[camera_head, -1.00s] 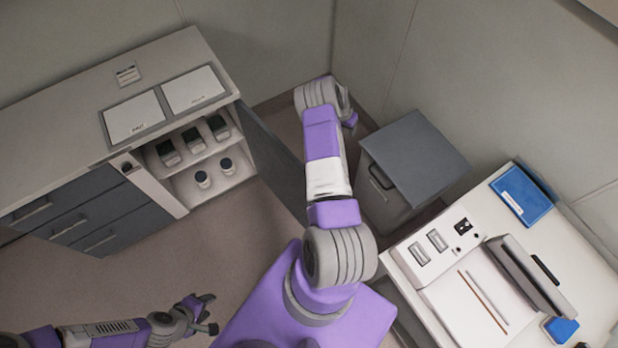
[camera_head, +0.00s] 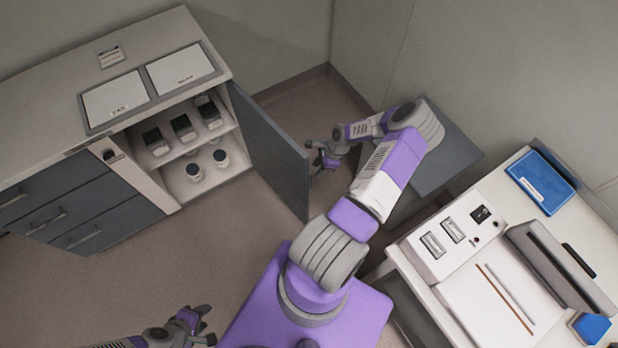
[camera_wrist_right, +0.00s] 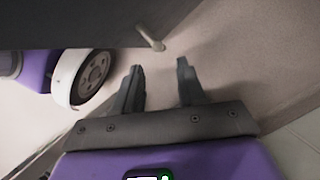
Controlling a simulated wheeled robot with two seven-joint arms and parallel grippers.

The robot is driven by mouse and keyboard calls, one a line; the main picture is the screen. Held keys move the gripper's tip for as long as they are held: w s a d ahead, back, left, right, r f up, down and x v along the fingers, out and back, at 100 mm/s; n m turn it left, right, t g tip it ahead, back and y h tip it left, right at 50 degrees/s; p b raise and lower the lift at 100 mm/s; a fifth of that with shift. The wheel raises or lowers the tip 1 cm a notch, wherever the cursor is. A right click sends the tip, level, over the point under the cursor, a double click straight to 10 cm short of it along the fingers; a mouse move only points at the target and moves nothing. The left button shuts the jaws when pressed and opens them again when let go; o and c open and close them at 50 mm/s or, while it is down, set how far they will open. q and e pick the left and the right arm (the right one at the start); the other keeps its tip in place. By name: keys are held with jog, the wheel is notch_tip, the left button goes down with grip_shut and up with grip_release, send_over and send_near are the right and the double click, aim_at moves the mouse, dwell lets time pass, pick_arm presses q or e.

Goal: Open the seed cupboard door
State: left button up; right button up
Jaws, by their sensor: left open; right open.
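The seed cupboard (camera_head: 166,200) stands at the left with its front open. Its dark grey door (camera_head: 268,150) stands swung well out from the right side of the opening. My right gripper (camera_head: 318,160) is open and empty beside the door's outer face, near its free edge. In the right wrist view, the open fingers (camera_wrist_right: 160,75) have nothing between them. A dark panel (camera_wrist_right: 80,22), apparently the door, fills the top there, with a pale peg-like handle (camera_wrist_right: 151,38) just beyond the fingertips. My left gripper (camera_head: 205,325) is open and empty, low over the floor.
Jars (camera_head: 194,172) and dark-lidded containers (camera_head: 183,127) stand on the cupboard shelves. Drawers (camera_head: 75,215) are left of the opening. A grey-topped cabinet (camera_head: 450,150) stands behind my right arm. A white bench (camera_head: 470,290) with equipment is at the right. Floor before the cupboard is clear.

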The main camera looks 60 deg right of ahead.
jog(key=b+x, duration=0.2)
jog(key=x, duration=0.5)
jog(key=shift+w+f, duration=0.2)
jog(key=shift+c, duration=0.3)
grip_shut()
